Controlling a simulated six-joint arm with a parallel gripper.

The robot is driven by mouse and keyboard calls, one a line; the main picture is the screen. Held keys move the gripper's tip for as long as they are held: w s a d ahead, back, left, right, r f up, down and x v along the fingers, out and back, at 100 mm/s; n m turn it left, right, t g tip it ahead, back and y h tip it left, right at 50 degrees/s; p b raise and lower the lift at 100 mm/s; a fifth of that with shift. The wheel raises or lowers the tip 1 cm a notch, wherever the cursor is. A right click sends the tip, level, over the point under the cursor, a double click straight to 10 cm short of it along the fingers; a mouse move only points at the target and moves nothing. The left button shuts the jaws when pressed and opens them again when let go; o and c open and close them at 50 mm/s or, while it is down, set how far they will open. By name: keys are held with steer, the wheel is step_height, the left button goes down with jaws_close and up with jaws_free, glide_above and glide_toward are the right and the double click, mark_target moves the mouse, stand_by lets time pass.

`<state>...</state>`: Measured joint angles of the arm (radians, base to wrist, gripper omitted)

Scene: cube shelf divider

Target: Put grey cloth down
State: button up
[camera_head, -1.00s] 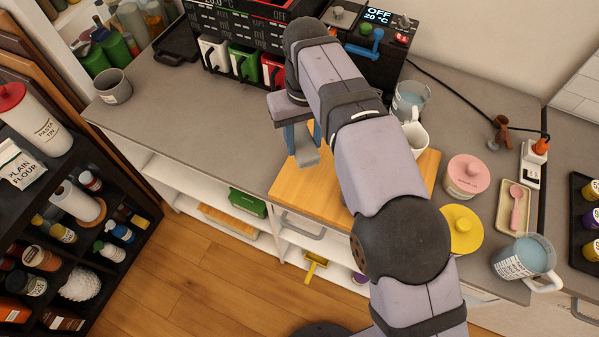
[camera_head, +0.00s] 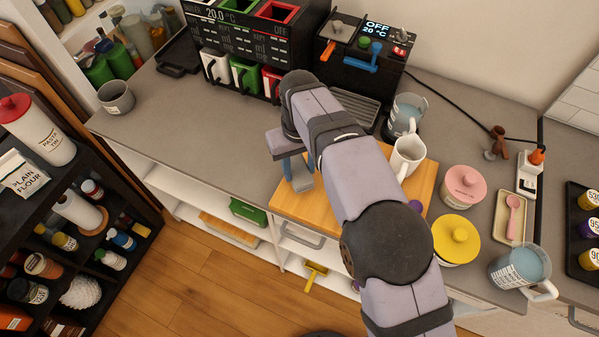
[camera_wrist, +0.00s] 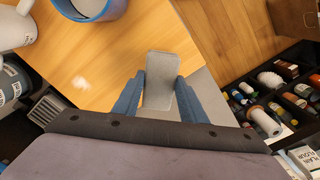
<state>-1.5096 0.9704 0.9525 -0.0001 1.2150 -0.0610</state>
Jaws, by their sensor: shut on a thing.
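My gripper (camera_head: 296,170) hangs at the left end of the wooden board (camera_head: 394,190) on the counter. In the wrist view, its two blue fingers (camera_wrist: 160,92) are shut on the grey cloth (camera_wrist: 160,78), a small folded, block-like piece. The cloth sticks out beyond the fingertips over the board's edge area. In the head view the cloth (camera_head: 303,182) shows just below the fingers, partly hidden by them. I cannot tell whether it touches the board.
A white mug (camera_head: 407,156) stands on the board's right part. A blue cup (camera_wrist: 92,12) shows in the wrist view. Pink (camera_head: 464,184) and yellow (camera_head: 455,238) lidded pots stand to the right. The counter left of the board is clear up to a grey cup (camera_head: 116,97).

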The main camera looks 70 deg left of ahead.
mark_target(299, 171)
steer(key=shift+f+p, duration=0.65)
steer(key=shift+f, duration=1.15)
steer(key=shift+f, duration=0.15)
steer(key=o, duration=1.3)
step_height(299, 171, up, 12)
steer(key=b, duration=0.2)
steer(key=shift+r+b, duration=0.2)
steer(key=shift+b, duration=0.15)
